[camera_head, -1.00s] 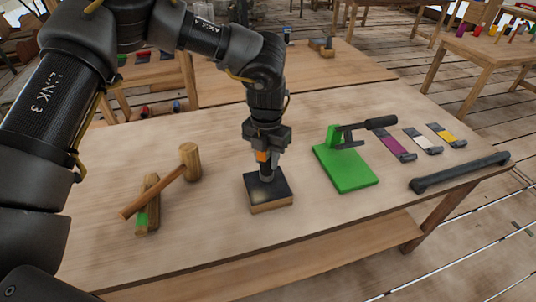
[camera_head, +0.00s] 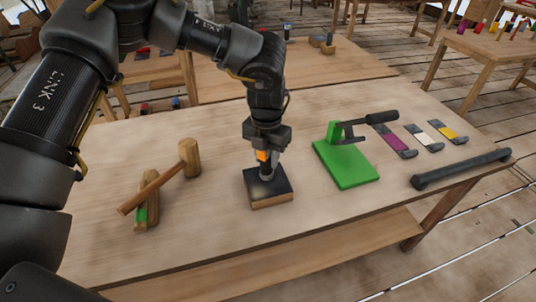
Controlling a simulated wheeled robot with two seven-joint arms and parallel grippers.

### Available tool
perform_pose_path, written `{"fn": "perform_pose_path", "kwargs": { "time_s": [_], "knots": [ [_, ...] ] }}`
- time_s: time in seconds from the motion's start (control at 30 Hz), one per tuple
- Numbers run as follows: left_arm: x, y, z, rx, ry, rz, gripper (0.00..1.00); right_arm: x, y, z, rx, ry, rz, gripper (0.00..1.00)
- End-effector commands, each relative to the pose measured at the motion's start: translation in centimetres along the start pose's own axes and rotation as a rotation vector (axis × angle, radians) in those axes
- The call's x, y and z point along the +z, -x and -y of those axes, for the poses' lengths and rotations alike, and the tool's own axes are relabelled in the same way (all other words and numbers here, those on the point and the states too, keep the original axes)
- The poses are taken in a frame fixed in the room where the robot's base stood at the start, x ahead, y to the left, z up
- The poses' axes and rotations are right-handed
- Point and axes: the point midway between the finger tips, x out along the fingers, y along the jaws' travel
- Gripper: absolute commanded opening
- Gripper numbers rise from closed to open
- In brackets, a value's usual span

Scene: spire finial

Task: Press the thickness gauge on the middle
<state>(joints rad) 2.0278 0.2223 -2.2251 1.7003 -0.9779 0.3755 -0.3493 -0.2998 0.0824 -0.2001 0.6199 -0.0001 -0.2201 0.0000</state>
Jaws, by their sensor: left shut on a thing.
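My left gripper (camera_head: 267,154) points straight down over the workbench, shut on a small upright tool with an orange part and a grey lower end, apparently the thickness gauge (camera_head: 267,173). The lower end meets, or sits just above, the middle of the dark top face of a square wooden block (camera_head: 271,203). A paler patch shows on that dark face. The gripper hides the upper part of the tool, and I cannot tell for sure whether it touches. My right gripper is not in view.
A wooden mallet (camera_head: 188,155) leans across a wooden piece with a green band at left. Right of the block stand a green base with a lever (camera_head: 345,168), several coloured strips (camera_head: 396,142) and a dark bar (camera_head: 460,168).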

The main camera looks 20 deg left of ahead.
Motion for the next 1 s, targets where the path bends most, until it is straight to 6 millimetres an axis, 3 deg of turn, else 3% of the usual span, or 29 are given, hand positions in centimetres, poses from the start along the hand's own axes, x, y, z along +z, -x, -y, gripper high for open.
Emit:
{"fn": "perform_pose_path", "kwargs": {
  "time_s": [0.63,1.0],
  "knots": [
    [0.0,-2.0,0.0,0.000,0.000,0.000,0.05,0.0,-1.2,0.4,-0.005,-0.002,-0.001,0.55],
    [0.0,-1.9,0.0,0.000,0.000,0.000,0.05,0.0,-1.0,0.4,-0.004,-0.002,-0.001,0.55]
  ]
}}
